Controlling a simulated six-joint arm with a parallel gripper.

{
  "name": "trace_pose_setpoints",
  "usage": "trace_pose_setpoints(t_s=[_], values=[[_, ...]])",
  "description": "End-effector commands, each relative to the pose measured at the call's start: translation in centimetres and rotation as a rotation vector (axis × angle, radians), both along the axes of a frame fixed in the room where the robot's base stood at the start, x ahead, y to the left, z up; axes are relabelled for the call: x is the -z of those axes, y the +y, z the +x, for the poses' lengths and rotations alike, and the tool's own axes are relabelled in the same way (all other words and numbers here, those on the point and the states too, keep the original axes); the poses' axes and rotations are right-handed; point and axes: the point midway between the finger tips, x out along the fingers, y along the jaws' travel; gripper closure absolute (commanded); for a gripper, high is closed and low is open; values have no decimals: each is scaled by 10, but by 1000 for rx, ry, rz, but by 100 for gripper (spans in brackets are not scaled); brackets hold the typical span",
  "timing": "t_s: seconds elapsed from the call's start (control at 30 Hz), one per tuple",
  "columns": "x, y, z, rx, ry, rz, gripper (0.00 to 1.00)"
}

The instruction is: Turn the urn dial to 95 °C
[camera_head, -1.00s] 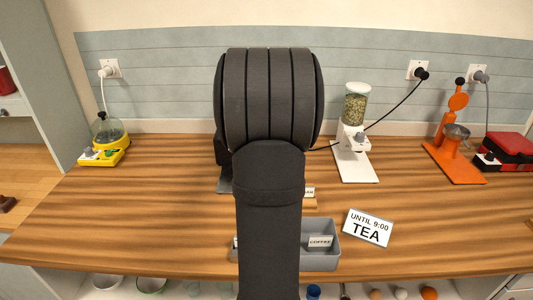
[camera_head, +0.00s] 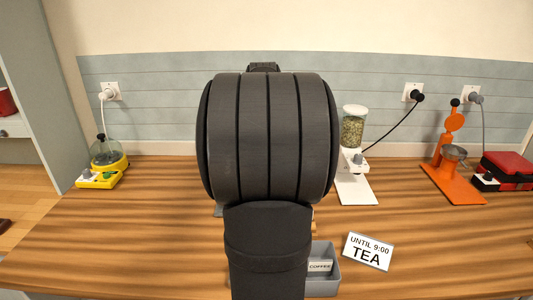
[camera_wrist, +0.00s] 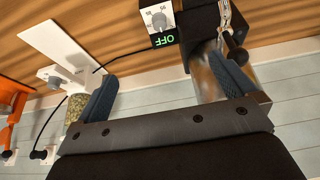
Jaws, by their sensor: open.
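In the wrist view, which sees the scene upside down, the urn dial (camera_wrist: 159,20) is a grey knob on a white panel with small markings around it. A black display (camera_wrist: 164,39) beside it reads OFF in green. The shiny metal urn (camera_wrist: 207,84) with black parts and a tap is partly behind one finger. My gripper (camera_wrist: 163,68) is open and empty; its two blue fingers are spread, and the dial appears beyond the gap between them, apart from both. The dial's exact setting is too small to read. My arm hides the urn in the head view.
A white dispenser (camera_head: 354,190) and orange press (camera_head: 453,185) stand right of my arm, a red-black appliance (camera_head: 508,165) farther right. A yellow device (camera_head: 97,180) is at left. A grey tray (camera_head: 328,282) and TEA sign (camera_head: 368,251) are in front. A black cable (camera_head: 393,128) runs to the wall.

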Motion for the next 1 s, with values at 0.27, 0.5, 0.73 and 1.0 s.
trace_pose_setpoints(t_s=[0.27, 0.5, 0.73, 1.0], values=[[0, 0, 0, -3, 1, 0, 14], [8, -15, 6, -175, 28, -5, 51], [17, -33, 14, -452, 27, -1, 51], [22, -40, 19, -588, 8, -1, 51]])
